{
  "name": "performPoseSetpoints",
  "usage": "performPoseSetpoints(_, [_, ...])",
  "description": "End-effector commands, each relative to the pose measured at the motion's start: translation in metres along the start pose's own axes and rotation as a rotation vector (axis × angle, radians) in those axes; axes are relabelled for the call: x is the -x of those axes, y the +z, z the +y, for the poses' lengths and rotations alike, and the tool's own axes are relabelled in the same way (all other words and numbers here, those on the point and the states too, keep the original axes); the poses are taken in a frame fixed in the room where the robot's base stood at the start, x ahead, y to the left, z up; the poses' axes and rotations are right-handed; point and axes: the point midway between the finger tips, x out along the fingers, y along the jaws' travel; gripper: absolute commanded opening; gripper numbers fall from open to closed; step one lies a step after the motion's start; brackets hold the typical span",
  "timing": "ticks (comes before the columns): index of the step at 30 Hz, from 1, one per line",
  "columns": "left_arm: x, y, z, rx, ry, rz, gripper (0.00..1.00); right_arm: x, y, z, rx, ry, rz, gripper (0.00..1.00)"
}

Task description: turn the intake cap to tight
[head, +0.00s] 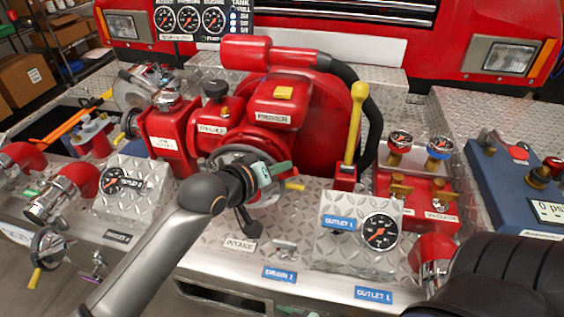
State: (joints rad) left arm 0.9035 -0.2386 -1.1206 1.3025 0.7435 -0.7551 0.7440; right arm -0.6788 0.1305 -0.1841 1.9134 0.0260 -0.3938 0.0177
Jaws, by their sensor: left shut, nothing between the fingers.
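The intake cap (232,153) is a round metal piece on the front of the red pump, above the plate label "INTAKE" (239,245). My left arm comes up from the lower left, and my left gripper (272,178) is right in front of the cap. It hides much of the cap's middle and right side. The gripper is shut with nothing held; I cannot tell whether it touches the cap. A yellow tip (294,187) shows just right of the gripper. The cap's tightness cannot be read. My right gripper is out of view; only a dark arm part shows at lower right.
A yellow lever (356,120) stands right of the pump. A gauge panel (361,229) and the red outlet fitting (432,256) are at right front. A blue box (515,190) is far right. Red elbow fittings (70,188) crowd the left.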

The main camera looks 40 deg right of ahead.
Motion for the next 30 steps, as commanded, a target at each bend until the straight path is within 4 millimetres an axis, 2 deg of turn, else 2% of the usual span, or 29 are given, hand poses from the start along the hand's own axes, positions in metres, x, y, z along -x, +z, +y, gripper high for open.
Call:
performPoseSetpoints(7, [0.001, 0.001, -0.001, 0.001, -0.001, -0.001, 0.00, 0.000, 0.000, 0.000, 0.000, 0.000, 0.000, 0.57])
performPoseSetpoints(11, [0.008, 0.000, -0.001, 0.001, 0.000, 0.000, 0.00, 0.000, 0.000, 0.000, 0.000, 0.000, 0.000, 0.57])
performPoseSetpoints(17, [0.034, 0.000, -0.001, 0.000, 0.000, 0.002, 0.00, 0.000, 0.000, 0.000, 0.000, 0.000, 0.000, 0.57])
performPoseSetpoints(30, [0.106, 0.000, -0.001, 0.001, 0.000, 0.001, 0.00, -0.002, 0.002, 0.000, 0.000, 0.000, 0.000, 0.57])
